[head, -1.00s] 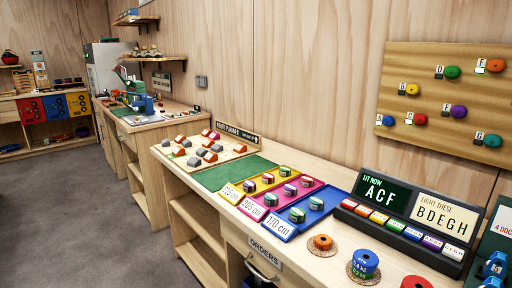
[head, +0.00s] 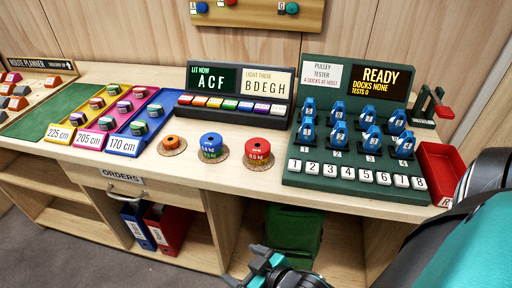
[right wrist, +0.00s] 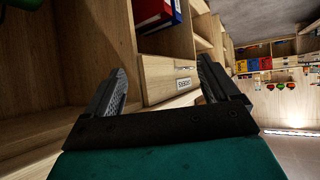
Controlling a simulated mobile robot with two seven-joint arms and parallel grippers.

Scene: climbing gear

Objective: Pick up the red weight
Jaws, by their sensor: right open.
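The red weight (head: 257,152) stands on a round cork mat on the bench top, right of the blue weight (head: 211,146) and the small orange weight (head: 171,141). My right gripper (head: 254,268) is at the bottom of the head view, below the bench top and in front of the open shelves, well apart from the red weight. In the right wrist view its two fingers (right wrist: 160,92) are spread with nothing between them. The red weight is not seen in the right wrist view. My left gripper is in neither view now.
A green pulley tester (head: 352,150) with blue pulleys stands right of the red weight. A dark panel with coloured buttons (head: 235,107) stands behind the weights. A red tray (head: 447,172) is at the right. Bench top in front of the weights is bare.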

